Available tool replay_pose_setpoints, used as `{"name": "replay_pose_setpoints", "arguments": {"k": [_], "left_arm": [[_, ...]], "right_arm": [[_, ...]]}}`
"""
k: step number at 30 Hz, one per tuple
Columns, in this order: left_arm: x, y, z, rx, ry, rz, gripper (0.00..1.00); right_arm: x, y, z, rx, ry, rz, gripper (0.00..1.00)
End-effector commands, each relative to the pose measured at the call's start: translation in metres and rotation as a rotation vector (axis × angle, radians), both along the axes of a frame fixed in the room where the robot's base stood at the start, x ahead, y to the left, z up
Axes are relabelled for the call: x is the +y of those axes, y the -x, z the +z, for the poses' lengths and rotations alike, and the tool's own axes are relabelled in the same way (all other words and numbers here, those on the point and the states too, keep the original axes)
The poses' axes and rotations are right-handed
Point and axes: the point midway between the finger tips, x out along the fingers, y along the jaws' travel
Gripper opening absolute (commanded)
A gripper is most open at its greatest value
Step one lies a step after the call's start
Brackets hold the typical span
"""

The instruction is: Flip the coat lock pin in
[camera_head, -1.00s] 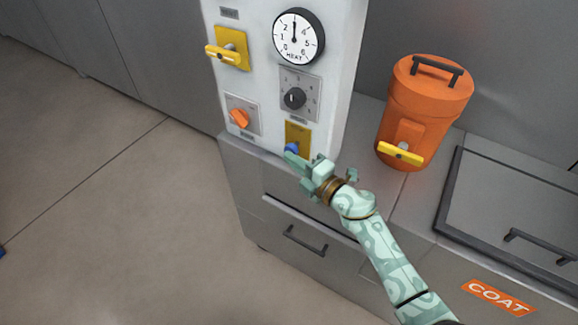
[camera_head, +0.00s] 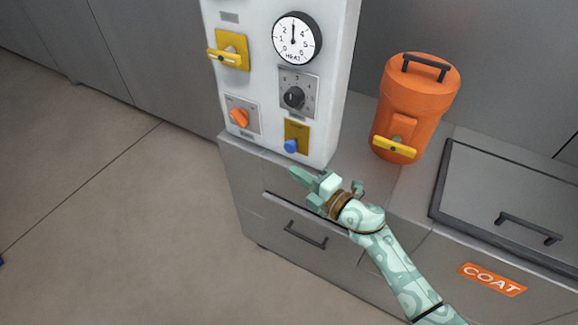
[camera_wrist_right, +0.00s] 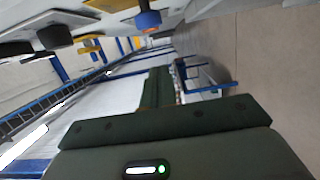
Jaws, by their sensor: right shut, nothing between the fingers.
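A blue knob (camera_head: 291,146) sits on a small yellow plate (camera_head: 297,128) at the lower right of the white control panel (camera_head: 262,75). I cannot read a label marking it as the coat lock pin. It also appears at the top of the right wrist view (camera_wrist_right: 148,19), with an orange part beside it. My right gripper (camera_head: 295,174) is shut and empty, just below the knob and apart from it, in front of the grey cabinet. My left gripper is not in view.
The panel also has a yellow lever (camera_head: 228,54), a heat dial (camera_head: 297,39), a black knob (camera_head: 293,97) and an orange switch (camera_head: 239,118). An orange canister (camera_head: 415,100) with a yellow handle stands right. A COAT label (camera_head: 491,280) marks the cabinet front. Floor at left is clear.

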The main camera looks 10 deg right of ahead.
Motion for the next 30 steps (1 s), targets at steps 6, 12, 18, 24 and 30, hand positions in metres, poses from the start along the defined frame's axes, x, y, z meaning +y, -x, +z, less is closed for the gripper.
{"name": "replay_pose_setpoints", "arguments": {"k": [6,12,18,24,30], "left_arm": [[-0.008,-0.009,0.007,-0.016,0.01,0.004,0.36],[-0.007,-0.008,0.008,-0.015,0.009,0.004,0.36],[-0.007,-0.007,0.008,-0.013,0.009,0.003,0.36],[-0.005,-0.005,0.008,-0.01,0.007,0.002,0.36],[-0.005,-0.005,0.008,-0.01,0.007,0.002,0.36]], "right_arm": [[-0.023,0.03,0.001,0.001,0.001,0.002,0.0],[-0.037,0.045,0.0,0.001,-0.001,0.002,0.0],[-0.039,0.048,0.0,0.0,0.0,0.002,0.0],[-0.039,0.048,0.0,0.001,-0.001,0.002,0.0],[-0.039,0.048,0.0,0.001,-0.002,0.002,0.0]]}}
